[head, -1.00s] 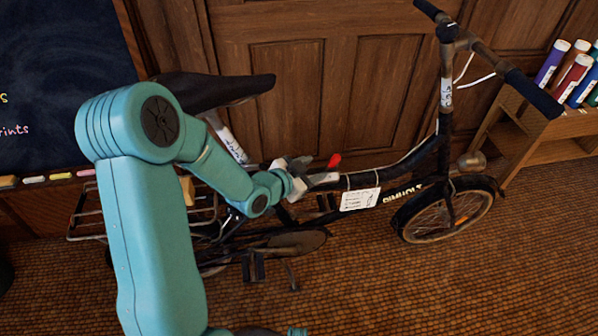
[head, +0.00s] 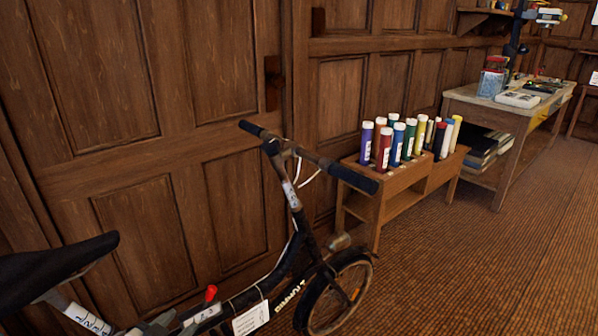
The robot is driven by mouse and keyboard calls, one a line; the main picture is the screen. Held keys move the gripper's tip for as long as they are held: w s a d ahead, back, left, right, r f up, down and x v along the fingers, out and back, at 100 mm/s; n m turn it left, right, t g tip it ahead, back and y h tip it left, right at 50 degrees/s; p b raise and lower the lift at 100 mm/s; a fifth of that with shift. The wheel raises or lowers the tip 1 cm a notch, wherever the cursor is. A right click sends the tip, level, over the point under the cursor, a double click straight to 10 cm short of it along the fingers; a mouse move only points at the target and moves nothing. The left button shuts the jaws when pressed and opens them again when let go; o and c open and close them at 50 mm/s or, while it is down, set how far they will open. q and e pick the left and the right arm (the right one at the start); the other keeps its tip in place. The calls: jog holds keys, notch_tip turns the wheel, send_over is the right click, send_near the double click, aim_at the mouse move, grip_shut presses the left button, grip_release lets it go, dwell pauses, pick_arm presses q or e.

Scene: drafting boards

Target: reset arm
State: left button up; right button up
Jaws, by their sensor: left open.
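My right gripper is not in view.
The bicycle's saddle (head: 55,262) is at the left and its front wheel (head: 338,296) right of it. A wooden rack (head: 372,209) holds several coloured tubes. A worktable (head: 480,104) stands behind at the right. The floor at the right is clear.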

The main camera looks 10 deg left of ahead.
pick_arm(q)
jog(key=s+d+f+g+h, duration=0.3)
jog(key=d+f+g+h, duration=0.15)
jog(key=d+f, duration=1.1)
jog(key=s+d+f+n+g+y, duration=0.1)
jog(key=s+d+f+n+g, duration=0.1)
jog(key=s+d+f+g, duration=0.3)
jog(key=s+d+f+n+g, duration=0.1)
jog(key=s+f+n+g, duration=0.1)
jog(key=s+f, duration=0.35)
jog(key=s+r+n+p, duration=0.1)
jog(key=s+r+p, duration=0.1)
jog(key=r+p, duration=0.7)
jog(key=s+r+n+g+p, duration=0.1)
jog(key=r+p, duration=0.7)
jog(key=r, duration=0.2)
jog(key=shift+s+a+r+p, duration=0.15)
jog(key=shift+s+r+p, duration=0.1)
jog(key=shift+s+p, duration=0.15)
jog(key=shift+g+y, duration=0.25)
